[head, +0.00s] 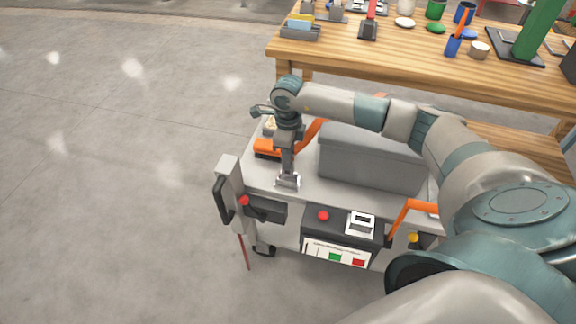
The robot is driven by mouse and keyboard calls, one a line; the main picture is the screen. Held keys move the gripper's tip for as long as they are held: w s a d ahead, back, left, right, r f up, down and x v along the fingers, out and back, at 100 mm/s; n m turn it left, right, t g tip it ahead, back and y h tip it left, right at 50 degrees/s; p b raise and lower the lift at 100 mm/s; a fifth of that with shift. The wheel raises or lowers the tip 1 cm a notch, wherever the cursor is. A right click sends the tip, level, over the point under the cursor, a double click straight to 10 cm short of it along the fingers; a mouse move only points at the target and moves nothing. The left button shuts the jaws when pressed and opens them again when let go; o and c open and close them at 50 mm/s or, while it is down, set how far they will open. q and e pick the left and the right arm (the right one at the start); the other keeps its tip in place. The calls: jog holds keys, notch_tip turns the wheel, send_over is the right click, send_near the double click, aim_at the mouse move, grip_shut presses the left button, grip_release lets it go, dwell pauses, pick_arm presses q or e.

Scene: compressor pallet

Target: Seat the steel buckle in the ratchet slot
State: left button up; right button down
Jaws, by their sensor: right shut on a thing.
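My right gripper (287,172) points down over the left part of a grey cart top (300,195). It is shut on a small bright metal piece, which looks like the steel buckle (288,182). The buckle is low, close to the cart top; I cannot tell if it touches. An orange block with a dark base (267,148) sits just behind and left of the gripper and may be the ratchet. Its slot cannot be made out. An orange strap or bar (313,131) slants up behind the gripper, partly hidden by my arm. My left gripper is not in view.
A large grey box (370,158) stands on the cart right of the gripper. The cart front carries a control panel (337,235) with a red button and an orange handle (407,210). A wooden table (400,62) with many items stands behind. Floor at left is clear.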

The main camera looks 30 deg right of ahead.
jog(key=shift+r+b, duration=0.45)
jog(key=shift+r, duration=3)
